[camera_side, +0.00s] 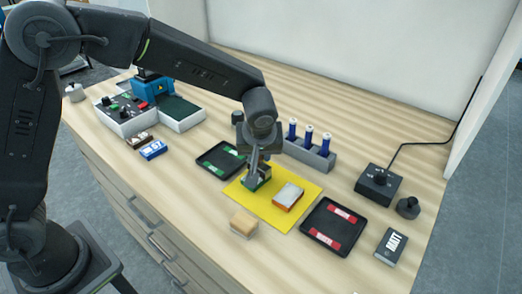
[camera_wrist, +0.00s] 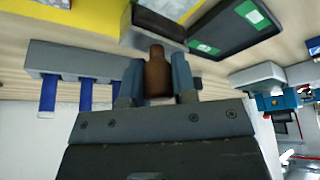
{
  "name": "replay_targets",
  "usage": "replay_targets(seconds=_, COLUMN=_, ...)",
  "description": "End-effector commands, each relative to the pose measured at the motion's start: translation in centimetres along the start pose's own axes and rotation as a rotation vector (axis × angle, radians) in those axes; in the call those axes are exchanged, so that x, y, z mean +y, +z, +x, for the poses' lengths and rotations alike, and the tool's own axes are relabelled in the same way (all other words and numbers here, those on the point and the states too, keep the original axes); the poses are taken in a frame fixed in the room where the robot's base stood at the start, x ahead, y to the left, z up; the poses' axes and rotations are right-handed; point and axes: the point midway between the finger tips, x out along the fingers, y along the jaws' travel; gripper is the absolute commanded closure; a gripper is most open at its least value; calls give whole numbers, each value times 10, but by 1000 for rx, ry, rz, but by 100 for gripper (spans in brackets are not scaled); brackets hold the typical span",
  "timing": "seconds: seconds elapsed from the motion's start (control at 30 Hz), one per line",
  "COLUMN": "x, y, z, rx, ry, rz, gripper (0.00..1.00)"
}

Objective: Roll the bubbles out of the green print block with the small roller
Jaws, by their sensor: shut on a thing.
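My gripper (camera_side: 257,172) points down over the yellow mat. In the wrist view my gripper (camera_wrist: 157,82) is shut on a brown handle (camera_wrist: 157,72), which I take to be the small roller's.
A black tray with green labels (camera_side: 219,159) lies left of the mat, and one with red labels (camera_side: 334,226) lies right. A grey rack (camera_side: 312,152) with blue-handled tools stands behind. A tan block (camera_side: 244,222) sits in front. A black control box (camera_side: 378,183) is at right.

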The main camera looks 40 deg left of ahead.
Motion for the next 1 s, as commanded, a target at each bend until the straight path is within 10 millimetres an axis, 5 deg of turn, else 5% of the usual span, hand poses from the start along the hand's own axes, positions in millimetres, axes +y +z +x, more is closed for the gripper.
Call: replay_targets(seconds=1.0, x=-22, y=21, z=-8, rx=0, ry=0, rz=0, gripper=100)
